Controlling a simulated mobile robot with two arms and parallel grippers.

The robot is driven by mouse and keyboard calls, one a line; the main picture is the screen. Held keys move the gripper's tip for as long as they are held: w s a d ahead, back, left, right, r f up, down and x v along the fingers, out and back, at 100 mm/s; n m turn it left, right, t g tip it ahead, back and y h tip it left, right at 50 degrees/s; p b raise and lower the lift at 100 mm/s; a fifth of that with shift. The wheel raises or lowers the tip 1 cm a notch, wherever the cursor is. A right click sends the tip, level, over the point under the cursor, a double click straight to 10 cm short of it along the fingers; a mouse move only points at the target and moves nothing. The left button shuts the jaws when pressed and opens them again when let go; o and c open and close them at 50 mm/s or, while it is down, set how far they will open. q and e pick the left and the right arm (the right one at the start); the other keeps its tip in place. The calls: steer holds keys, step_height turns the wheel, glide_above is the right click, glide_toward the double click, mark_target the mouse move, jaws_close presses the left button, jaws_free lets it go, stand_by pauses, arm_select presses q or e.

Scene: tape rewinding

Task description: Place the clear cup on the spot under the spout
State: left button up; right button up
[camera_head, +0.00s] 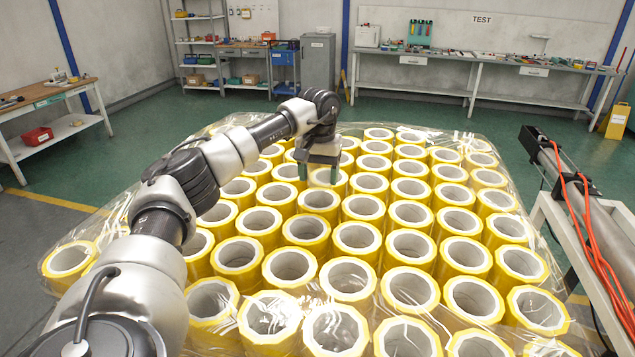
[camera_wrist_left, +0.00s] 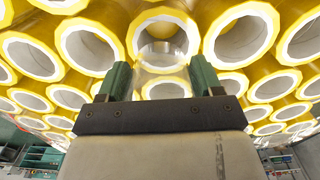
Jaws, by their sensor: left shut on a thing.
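Many yellow tape rolls with pale cores (camera_head: 357,238) stand upright, close together, under clear film. My left gripper (camera_head: 319,175) reaches over the far middle of them, pointing down. My right gripper does not show.
A grey cylinder machine with orange hoses (camera_head: 590,232) stands close on the right. Workbenches with tools (camera_head: 478,65) line the back wall, and another bench (camera_head: 45,105) is at left. Green floor (camera_head: 430,108) is clear behind the rolls.

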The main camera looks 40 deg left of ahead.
mark_target(318, 189)
arm_select(q)
step_height(318, 189, down, 4)
steer(key=shift+a+r+p, duration=0.15)
steer(key=shift+r+p, duration=0.05)
steer(key=shift+p, duration=0.85)
steer(key=shift+f, duration=0.3)
steer(key=shift+f, duration=0.2)
steer(key=o, duration=0.9)
